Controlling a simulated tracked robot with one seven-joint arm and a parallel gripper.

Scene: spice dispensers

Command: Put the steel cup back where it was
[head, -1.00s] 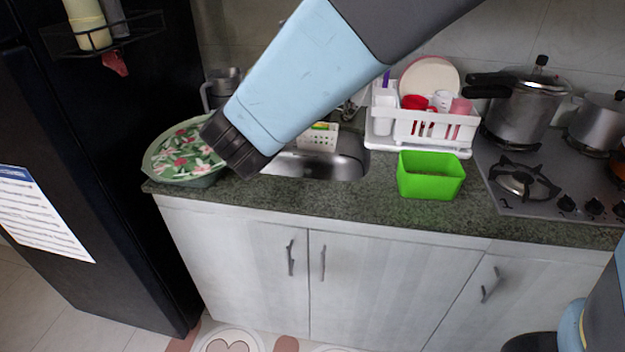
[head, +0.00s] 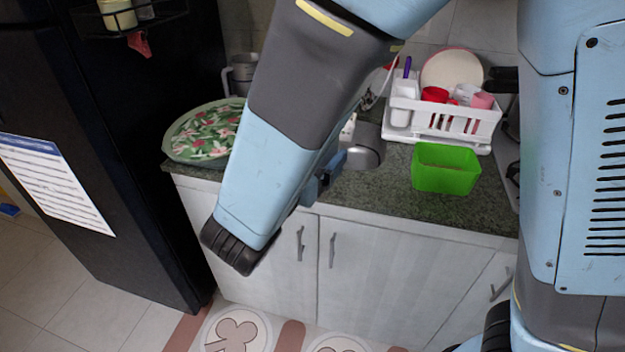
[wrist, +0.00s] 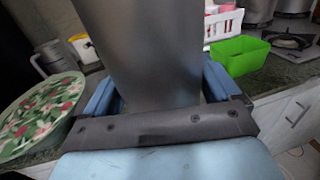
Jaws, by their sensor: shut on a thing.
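The steel cup (wrist: 140,45) is a plain grey metal vessel filling the upper middle of the wrist view. My gripper (wrist: 158,92) is shut on it, with one blue finger on each side.
A floral tray (head: 203,132) lies at the counter's left end beside the black fridge (head: 120,170). Bare counter (head: 480,212) lies in front of the bin.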

